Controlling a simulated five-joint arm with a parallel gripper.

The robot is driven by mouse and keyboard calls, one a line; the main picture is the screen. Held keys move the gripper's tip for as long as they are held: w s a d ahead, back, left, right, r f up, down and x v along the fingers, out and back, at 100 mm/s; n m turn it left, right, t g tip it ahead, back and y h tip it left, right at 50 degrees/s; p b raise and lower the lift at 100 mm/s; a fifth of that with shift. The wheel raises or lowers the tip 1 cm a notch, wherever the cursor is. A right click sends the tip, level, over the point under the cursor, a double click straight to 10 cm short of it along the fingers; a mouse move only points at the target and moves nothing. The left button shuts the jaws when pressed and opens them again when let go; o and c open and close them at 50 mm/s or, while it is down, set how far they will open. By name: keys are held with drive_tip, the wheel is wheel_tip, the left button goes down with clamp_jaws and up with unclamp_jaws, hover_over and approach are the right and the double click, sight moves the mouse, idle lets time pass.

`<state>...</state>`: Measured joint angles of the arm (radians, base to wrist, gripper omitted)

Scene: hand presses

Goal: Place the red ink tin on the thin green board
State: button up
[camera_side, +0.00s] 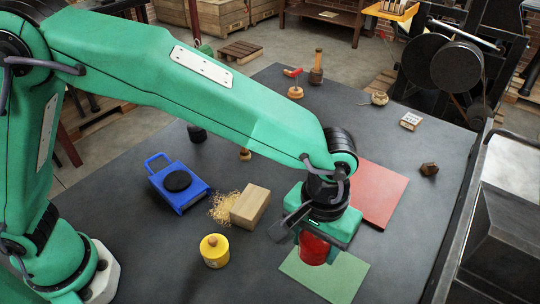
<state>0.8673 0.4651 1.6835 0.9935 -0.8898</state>
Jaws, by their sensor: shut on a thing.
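My gripper (314,234) points down and is shut on the red ink tin (314,250). The tin shows in front of the upper part of the thin green board (325,280), which lies on the dark table. I cannot tell from this one view whether the tin touches the board or hangs above it. Part of the tin's top is hidden by the gripper.
A red board (380,195) lies behind the green one. A wooden block (250,207) with sawdust, a yellow tin (214,251) and a blue tray with a black disc (180,186) stand to the left. Stamps stand farther back. The table's front right is clear.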

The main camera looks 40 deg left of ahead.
drive_tip(key=s+d, duration=0.4)
drive_tip(key=s, duration=0.3)
hover_over(325, 267)
wheel_tip(325, 267, down, 7)
drive_tip(key=shift+r, duration=0.15)
drive_tip(key=shift+f, duration=2)
drive_tip(key=shift+f, duration=0.15)
drive_tip(key=o, duration=1.5)
drive_tip(key=shift+c, duration=0.2)
wheel_tip(325, 267, up, 12)
